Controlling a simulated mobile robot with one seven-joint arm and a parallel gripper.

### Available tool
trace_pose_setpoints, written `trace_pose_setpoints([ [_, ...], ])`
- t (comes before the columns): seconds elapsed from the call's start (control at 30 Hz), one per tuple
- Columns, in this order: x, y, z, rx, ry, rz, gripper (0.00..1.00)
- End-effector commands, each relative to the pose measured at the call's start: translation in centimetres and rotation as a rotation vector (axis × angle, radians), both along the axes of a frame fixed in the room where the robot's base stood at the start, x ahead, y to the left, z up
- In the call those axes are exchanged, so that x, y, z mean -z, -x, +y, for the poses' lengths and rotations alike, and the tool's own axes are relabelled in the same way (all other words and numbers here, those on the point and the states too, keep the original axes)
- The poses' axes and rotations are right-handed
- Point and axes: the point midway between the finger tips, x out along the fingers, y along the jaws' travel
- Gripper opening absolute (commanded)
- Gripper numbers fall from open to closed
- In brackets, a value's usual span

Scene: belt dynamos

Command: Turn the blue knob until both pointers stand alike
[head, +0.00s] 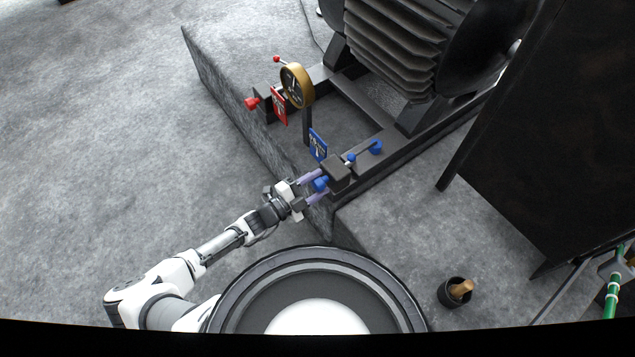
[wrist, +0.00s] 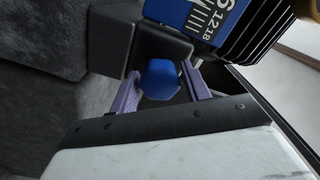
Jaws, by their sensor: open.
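The blue knob (head: 320,184) sits on the near side of a dark block (head: 336,172) on the machine frame. It also shows in the wrist view (wrist: 160,79). My gripper (head: 315,187) is open, with its purple fingers on either side of the knob; whether they touch it I cannot tell. A brass round gauge (head: 297,86) stands farther back; its pointers are too small to read. A blue plate with white marks (head: 317,145) stands beyond the block, and part of it shows in the wrist view (wrist: 205,18). A red plate (head: 279,106) stands beside the gauge.
A red knob (head: 252,103) is at the frame's far left end. A blue ball-ended lever (head: 375,147) lies right of the block. A large finned dark machine (head: 395,50) fills the back. A dark cup (head: 455,292) stands on the floor at right. The floor at left is clear.

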Motion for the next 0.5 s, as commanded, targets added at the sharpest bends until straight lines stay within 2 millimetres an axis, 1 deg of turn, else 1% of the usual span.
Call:
trace_pose_setpoints([
  [0.1,0.03,-0.27,-0.36,0.0,-0.001,0.001,0.47],
  [0.33,0.03,-0.3,-0.36,0.0,-0.002,0.0,0.47],
  [0.37,0.03,-0.3,-0.36,0.0,-0.002,0.0,0.44],
  [0.5,0.02,-0.29,-0.36,0.0,-0.002,0.0,0.26],
])
